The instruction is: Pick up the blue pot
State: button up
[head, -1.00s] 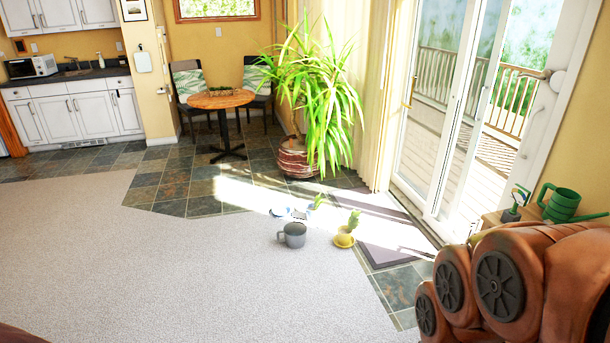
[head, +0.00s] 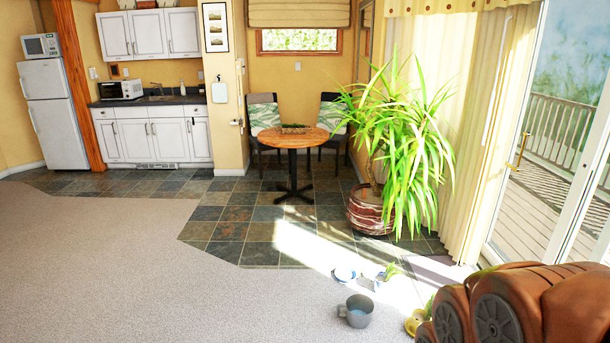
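A small blue-and-white object (head: 368,281) lies in the bright sunlit patch on the floor, with green leaves beside it; it looks like a blue pot with a plant, but glare hides its shape. A blue-and-white dish-like thing (head: 345,274) lies just left of it. A grey-blue mug-like vessel with a handle (head: 357,311) stands upright on the carpet in front of them. A yellow pot (head: 415,322) with a plant is at the right, partly hidden behind my brown arm links. My gripper is not in view.
A large potted plant (head: 370,211) stands on the slate tiles behind the small objects. A round wooden table (head: 290,138) with chairs is further back. A glass door and curtain (head: 478,130) are at the right. The carpet (head: 150,280) at the left is clear.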

aim_at(381, 280)
jog(key=u, duration=0.15)
jog(key=i, duration=3.15)
jog(key=z, duration=0.2)
